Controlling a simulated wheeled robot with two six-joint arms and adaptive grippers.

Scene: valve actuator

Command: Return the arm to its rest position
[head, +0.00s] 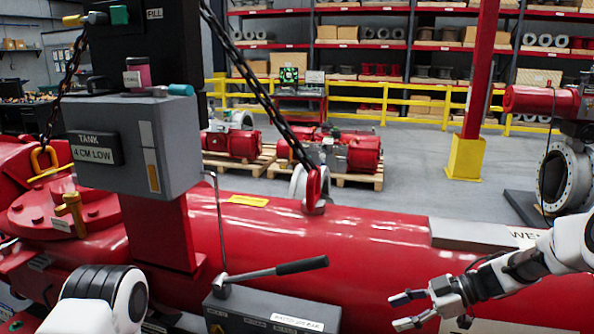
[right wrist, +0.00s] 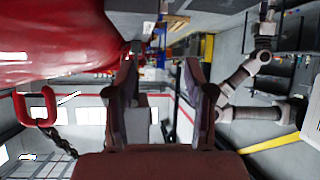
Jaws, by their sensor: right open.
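My right arm (head: 520,268) comes in from the right edge in the head view. Its gripper (head: 400,311) is open and empty, with its fingers pointing left in front of the red actuator cylinder (head: 370,245). In the right wrist view the two dark fingers of the gripper (right wrist: 163,68) stand apart with nothing between them. A white rounded part of my left arm (head: 105,295) shows at the lower left. The left gripper is not in view.
A black-handled lever (head: 300,266) sticks up from a grey box (head: 260,312) left of my right gripper. A grey tank box (head: 160,135) stands at left. Open floor (head: 410,170) lies behind.

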